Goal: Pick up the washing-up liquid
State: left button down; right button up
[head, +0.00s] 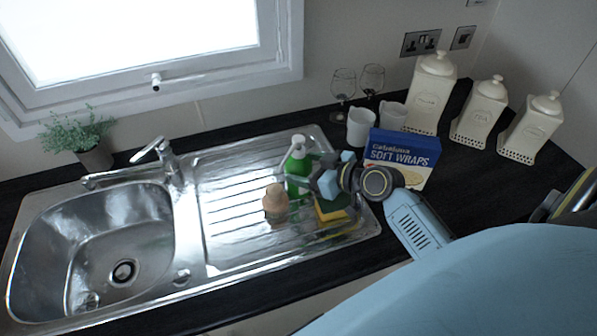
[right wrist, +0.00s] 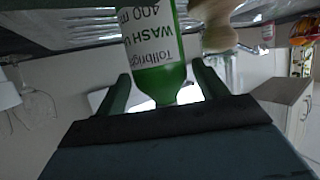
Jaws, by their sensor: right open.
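The washing-up liquid (head: 297,168) is a green bottle with a white top, standing upright on the ribbed steel drainer. In the right wrist view the bottle (right wrist: 158,78) appears upside down with a white label, between the two fingers. My right gripper (head: 313,174) comes in from the right at the bottle and partly covers its side in the head view. In the right wrist view the gripper (right wrist: 162,88) is open, with gaps showing on both sides of the bottle. My left gripper is not in view.
A wooden-looking brush (head: 276,203) stands just in front of the bottle. A yellow and green sponge (head: 332,208) lies under my gripper. A blue Soft Wraps box (head: 402,152), white cups (head: 360,127) and wine glasses (head: 343,85) stand behind. The sink bowl (head: 95,235) is empty at left.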

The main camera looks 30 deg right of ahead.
aim_at(298, 138)
jog(key=shift+x, duration=1.5)
jog(key=shift+r, duration=0.1)
jog(key=c, duration=1.1)
notch_tip(298, 138, up, 10)
jog(key=shift+d+f+p, duration=0.1)
jog(key=shift+p, duration=0.5)
jog(key=shift+c, duration=0.2)
